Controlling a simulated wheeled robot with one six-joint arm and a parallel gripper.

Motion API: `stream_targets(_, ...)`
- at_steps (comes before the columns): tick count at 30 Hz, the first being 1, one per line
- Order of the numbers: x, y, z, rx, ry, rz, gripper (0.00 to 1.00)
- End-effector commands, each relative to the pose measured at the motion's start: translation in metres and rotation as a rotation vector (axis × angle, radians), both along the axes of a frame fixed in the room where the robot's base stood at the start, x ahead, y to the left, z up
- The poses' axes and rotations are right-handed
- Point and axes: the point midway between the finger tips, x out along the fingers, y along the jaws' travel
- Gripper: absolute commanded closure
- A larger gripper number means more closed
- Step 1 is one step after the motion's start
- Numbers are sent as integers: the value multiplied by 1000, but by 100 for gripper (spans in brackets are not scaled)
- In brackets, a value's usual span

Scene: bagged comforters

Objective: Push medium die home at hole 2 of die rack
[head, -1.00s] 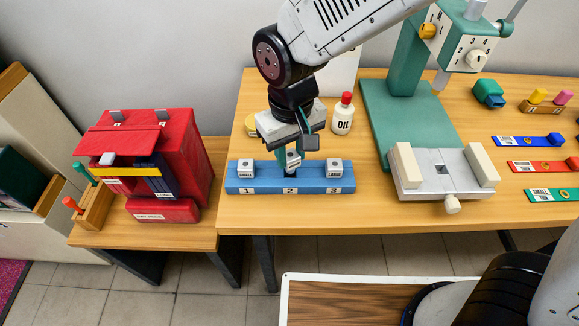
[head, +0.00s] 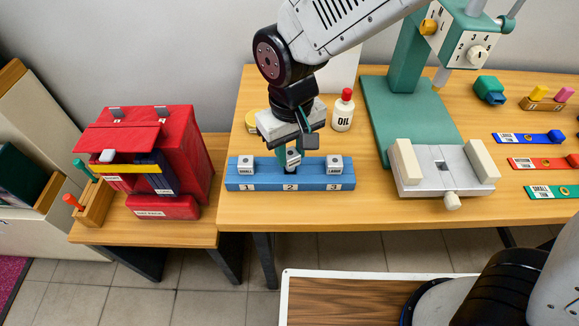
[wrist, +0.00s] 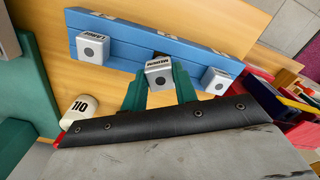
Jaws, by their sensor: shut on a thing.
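The medium die (head: 293,159) is a light grey block with a dark dot and a label. My gripper (head: 290,155) is shut on it, with green fingers on both sides, over the middle of the blue die rack (head: 312,184) at number 2. In the wrist view the medium die (wrist: 158,72) sits between the green fingers (wrist: 160,90), with the dark hole partly showing behind it. How deep it sits cannot be told. The small die (head: 246,167) is at number 1 and the large die (head: 334,165) at number 3, both in the rack.
The oil bottle (head: 343,111) stands behind the rack. The green press (head: 405,115) with its grey vise (head: 443,172) is to the right. Coloured pin strips (head: 535,163) lie far right.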

Motion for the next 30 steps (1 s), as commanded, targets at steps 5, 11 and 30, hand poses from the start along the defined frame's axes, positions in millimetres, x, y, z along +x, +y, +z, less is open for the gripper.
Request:
stream_targets(5, 0, 0, -3, 1, -1, 0, 98)
stream_targets(11, 0, 0, -6, 0, 0, 0, 98)
stream_targets(30, 0, 0, -15, 0, 0, 0, 98)
